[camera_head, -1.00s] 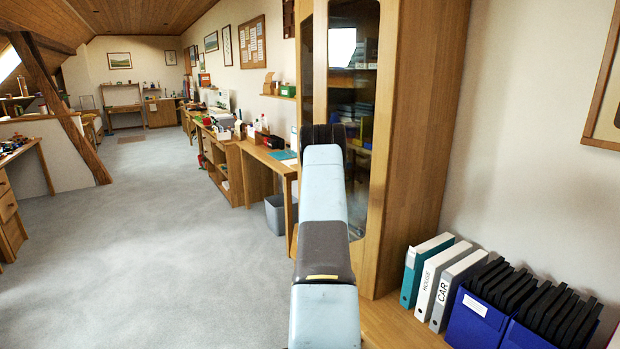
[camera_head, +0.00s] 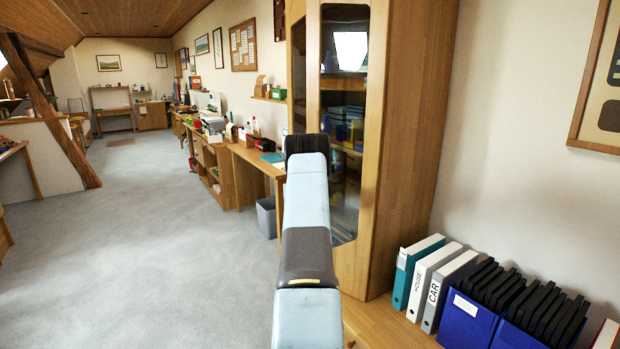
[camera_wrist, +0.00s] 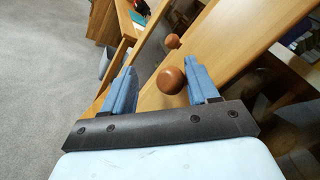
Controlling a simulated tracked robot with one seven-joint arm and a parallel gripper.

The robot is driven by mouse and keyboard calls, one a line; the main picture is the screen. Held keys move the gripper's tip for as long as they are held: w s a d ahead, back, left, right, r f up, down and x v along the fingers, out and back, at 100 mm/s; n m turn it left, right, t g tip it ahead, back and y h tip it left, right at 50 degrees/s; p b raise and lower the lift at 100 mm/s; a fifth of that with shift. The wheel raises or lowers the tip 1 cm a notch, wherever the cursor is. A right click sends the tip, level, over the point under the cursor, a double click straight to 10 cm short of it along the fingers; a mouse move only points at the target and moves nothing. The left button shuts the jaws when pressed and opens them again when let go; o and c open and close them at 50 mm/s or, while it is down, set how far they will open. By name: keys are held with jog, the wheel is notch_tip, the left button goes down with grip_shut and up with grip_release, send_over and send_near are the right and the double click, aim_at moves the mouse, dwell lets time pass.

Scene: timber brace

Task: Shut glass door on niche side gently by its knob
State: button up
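The tall wooden cabinet's glass door (camera_head: 345,190) shows in the head view, partly covered by my arm. In the wrist view, a round reddish-brown knob (camera_wrist: 170,81) sits on a pale wooden door frame (camera_wrist: 225,50). A second knob (camera_wrist: 172,41) shows farther off. My gripper (camera_wrist: 160,68) is open, its two blue fingers apart, with the nearer knob in the gap between them in the picture. I cannot tell whether either finger touches it. My gripper is hidden behind my arm in the head view. How far the door stands open is unclear.
Binders (camera_head: 430,285) and blue file boxes (camera_head: 505,320) stand on a low wooden surface right of the cabinet. A desk (camera_head: 255,160) and a grey bin (camera_head: 267,216) stand beyond the cabinet. The grey carpet (camera_head: 150,240) at left is clear.

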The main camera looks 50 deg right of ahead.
jog(key=shift+s, duration=0.1)
jog(key=shift+s, duration=0.1)
jog(key=v, duration=1.3)
jog(key=shift+a, duration=0.2)
jog(key=shift+s, duration=0.15)
